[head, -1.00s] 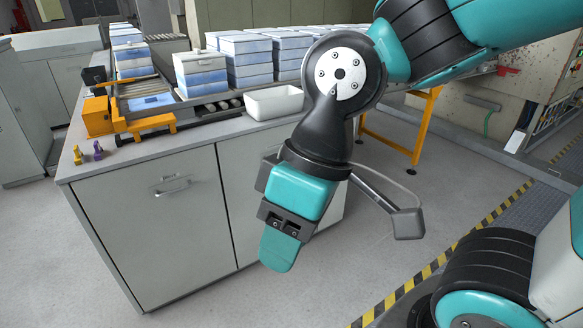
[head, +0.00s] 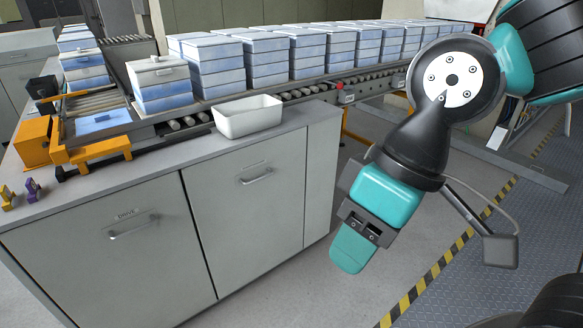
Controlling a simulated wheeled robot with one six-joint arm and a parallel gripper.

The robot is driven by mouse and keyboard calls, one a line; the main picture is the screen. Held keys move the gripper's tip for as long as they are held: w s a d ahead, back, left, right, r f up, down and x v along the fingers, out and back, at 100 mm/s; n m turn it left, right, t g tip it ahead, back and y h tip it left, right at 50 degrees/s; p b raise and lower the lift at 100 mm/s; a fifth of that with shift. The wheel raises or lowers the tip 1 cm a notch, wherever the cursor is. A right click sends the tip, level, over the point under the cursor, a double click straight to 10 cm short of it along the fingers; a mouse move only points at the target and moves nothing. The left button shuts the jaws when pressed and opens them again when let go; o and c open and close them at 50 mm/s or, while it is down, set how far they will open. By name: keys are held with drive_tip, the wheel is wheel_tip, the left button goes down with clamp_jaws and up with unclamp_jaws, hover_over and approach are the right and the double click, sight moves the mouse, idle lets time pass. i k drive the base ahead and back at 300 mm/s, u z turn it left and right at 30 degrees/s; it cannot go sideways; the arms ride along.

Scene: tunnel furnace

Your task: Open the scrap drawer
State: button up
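A grey cabinet (head: 255,215) has two front panels that look shut. The left panel (head: 110,255) has a bar handle (head: 133,228) with a small label above it. The right panel (head: 250,200) has a similar handle (head: 257,176) with a label too small to read. I cannot tell which one is the scrap drawer. My gripper (head: 352,248) points down to the right of the cabinet, apart from both handles. It shows side-on with one teal finger visible, so its opening is hidden. Nothing shows in it.
A white open bin (head: 248,116) stands on the cabinet top beside a roller conveyor (head: 185,122) with stacked blue-white boxes (head: 220,70). An orange mechanism (head: 95,150) is at the left. Floor right of the cabinet is clear up to a yellow-black stripe (head: 440,270).

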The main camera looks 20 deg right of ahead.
sight(247, 203)
drive_tip(key=u, duration=0.05)
drive_tip(key=i, duration=1)
drive_tip(key=u, duration=0.6)
